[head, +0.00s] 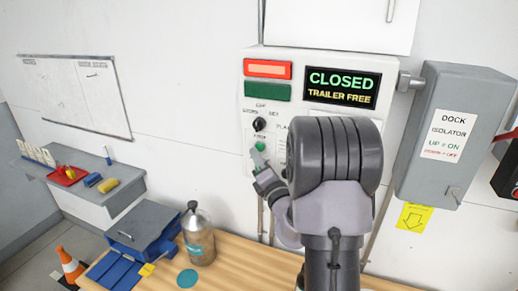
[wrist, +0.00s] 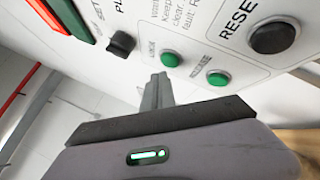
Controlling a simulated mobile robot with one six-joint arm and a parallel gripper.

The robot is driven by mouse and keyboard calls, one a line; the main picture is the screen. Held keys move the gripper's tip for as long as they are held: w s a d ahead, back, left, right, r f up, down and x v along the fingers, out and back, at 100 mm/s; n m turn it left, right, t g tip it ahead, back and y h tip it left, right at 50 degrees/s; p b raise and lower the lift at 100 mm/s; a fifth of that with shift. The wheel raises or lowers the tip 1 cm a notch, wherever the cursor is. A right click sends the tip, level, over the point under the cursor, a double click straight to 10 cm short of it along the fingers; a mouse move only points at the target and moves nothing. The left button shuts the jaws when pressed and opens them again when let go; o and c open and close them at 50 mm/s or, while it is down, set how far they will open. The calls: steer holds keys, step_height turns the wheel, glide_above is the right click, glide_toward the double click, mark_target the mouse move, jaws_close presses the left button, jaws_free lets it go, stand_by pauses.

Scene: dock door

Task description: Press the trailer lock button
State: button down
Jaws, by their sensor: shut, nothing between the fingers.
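The lock button (wrist: 171,58) is a round green button on the white control panel, labelled LOCK in the wrist view. A similar green button labelled RELEASE (wrist: 218,78) sits to its right. In the head view a green button (head: 260,146) shows just above my gripper (head: 258,167); the arm hides the panel's lower right. My gripper is shut and empty. In the wrist view its fingertips (wrist: 159,78) appear just below and left of the lock button; I cannot tell the depth gap. The panel display (head: 342,88) reads CLOSED, TRAILER FREE.
A black selector knob (wrist: 121,43) and a black RESET button (wrist: 272,38) are also on the panel. A red lamp (head: 268,69) is above a green one (head: 268,91). A grey dock isolator box (head: 453,95) is to the right. A bottle (head: 198,238) stands on the wooden bench (head: 250,272).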

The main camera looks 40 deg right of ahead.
steer(key=shift+d, duration=0.1)
stand_by(0.4)
steer(key=shift+w+d+p, duration=0.25)
steer(key=shift+d+p, duration=0.05)
steer(key=shift+w+d, duration=0.2)
steer(key=shift+d, duration=0.15)
stand_by(0.7)
steer(key=shift+a, duration=0.1)
steer(key=shift+s+a, duration=0.45)
steer(key=shift+a, duration=0.2)
steer(key=a, duration=0.1)
steer(key=s+a, duration=0.1)
steer(key=a, duration=0.1)
steer(key=s+a, duration=0.1)
steer(key=shift+s+a+b, duration=0.15)
steer(key=shift+s+b, duration=0.1)
steer(key=shift+b, duration=0.05)
stand_by(0.4)
